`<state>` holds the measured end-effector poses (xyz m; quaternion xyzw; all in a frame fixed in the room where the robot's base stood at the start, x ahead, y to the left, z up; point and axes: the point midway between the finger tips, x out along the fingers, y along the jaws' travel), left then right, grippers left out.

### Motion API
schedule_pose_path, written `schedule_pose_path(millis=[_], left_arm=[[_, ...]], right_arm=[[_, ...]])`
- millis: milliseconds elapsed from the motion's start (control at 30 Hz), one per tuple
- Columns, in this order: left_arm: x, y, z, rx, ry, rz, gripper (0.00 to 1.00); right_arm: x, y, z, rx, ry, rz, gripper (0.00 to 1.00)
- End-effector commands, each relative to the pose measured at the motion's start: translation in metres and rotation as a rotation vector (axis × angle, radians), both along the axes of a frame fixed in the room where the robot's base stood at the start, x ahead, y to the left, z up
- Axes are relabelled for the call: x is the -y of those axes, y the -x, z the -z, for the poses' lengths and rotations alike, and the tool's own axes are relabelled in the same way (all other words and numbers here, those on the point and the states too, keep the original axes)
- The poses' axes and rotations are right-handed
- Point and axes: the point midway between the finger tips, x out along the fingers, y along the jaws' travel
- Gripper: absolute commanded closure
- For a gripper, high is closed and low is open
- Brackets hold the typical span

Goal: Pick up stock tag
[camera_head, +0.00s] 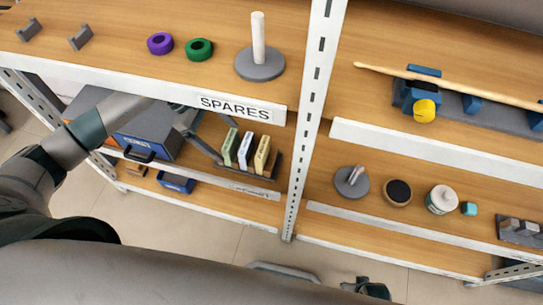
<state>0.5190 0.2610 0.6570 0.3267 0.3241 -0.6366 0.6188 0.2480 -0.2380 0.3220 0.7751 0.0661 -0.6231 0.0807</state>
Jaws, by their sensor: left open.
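I cannot make out for certain which thing is the stock tag. A white label reading SPARES (236,108) is on the upper left shelf's front edge. A smaller label (252,191), too small to read, is on the shelf edge below. On that lower shelf, a green pad (230,147), a white pad (245,150) and a yellow pad (262,155) stand upright in a dark rack. My left gripper (222,142) is open and empty, under the upper shelf just left of the pads; the shelf edge partly hides it. My right gripper is not in view.
A blue-grey box (150,140) with a black handle stands left of my gripper. Above are a purple ring (160,44), a green ring (199,50) and a peg stand (260,65). A perforated upright (310,120) divides the bays.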

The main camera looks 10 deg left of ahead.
Motion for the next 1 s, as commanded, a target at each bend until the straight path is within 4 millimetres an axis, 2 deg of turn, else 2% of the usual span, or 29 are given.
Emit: schedule_pose_path(millis=[33, 133, 567, 767, 1000], left_arm=[[-0.004, 0.000, 0.002, 0.004, -0.020, 0.005, 0.12], [-0.008, 0.000, 0.004, 0.009, -0.043, 0.011, 0.12], [-0.005, 0.001, 0.003, 0.009, -0.044, 0.012, 0.12], [0.017, 0.001, 0.002, 0.010, -0.042, 0.013, 0.12], [0.053, 0.003, 0.002, 0.009, -0.042, 0.012, 0.12]], right_arm=[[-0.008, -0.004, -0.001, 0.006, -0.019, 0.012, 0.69], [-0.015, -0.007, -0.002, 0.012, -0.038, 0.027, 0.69], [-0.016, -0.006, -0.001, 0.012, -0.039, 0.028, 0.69], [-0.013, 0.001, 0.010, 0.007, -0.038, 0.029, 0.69], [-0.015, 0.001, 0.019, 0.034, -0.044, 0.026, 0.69]])
